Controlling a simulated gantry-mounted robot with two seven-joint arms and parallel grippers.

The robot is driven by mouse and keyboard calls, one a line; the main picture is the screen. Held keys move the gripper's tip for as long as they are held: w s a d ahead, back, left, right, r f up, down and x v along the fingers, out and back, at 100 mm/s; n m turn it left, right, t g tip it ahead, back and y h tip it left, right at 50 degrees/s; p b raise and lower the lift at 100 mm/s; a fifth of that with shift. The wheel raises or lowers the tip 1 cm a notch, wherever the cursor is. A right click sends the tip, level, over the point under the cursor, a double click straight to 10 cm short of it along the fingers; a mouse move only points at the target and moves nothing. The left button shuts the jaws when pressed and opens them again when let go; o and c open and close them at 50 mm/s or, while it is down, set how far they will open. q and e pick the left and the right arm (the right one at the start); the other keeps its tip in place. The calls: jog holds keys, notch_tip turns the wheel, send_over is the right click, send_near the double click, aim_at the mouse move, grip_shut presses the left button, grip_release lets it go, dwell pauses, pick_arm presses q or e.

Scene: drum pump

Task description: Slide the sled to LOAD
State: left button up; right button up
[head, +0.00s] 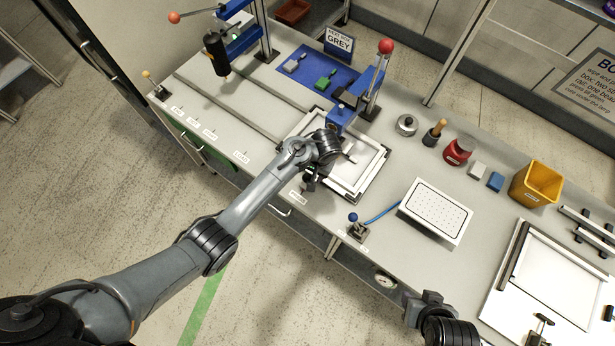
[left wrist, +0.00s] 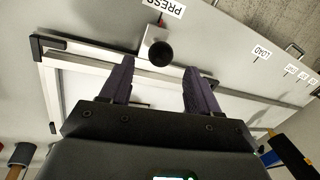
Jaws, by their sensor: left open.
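The sled (head: 372,182), a pale framed tray, sits at the right end of the rails under the blue press (head: 342,118). In the left wrist view its frame (left wrist: 85,85) lies behind my fingers, and a round black knob (left wrist: 160,53) stands on a light plate by the PRESS label (left wrist: 164,7). My left gripper (head: 312,182) is over the sled's front edge. In the left wrist view its open fingers (left wrist: 158,66) point at the knob, with nothing gripped. The LOAD label (head: 240,157) is to the left along the bench front; it also shows in the wrist view (left wrist: 261,53).
The rails (head: 225,108) run left from the sled, with clear bench there. A blue-knobbed lever (head: 355,225) and a white perforated plate (head: 436,210) are to the right. My right gripper (head: 418,308) is low, its jaws unclear.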

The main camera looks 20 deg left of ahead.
aim_at(308, 176)
pick_arm(q)
jog(key=shift+a+f+b, duration=0.15)
jog(key=shift+a+f, duration=0.05)
jog(key=shift+f, duration=0.85)
jog(key=shift+a+f+b, duration=0.15)
jog(key=shift+a+f, duration=0.1)
jog(key=shift+f, duration=0.75)
jog(key=shift+a+f+b, duration=0.15)
jog(key=shift+a+f, duration=0.05)
jog(key=shift+f, duration=0.85)
grip_shut()
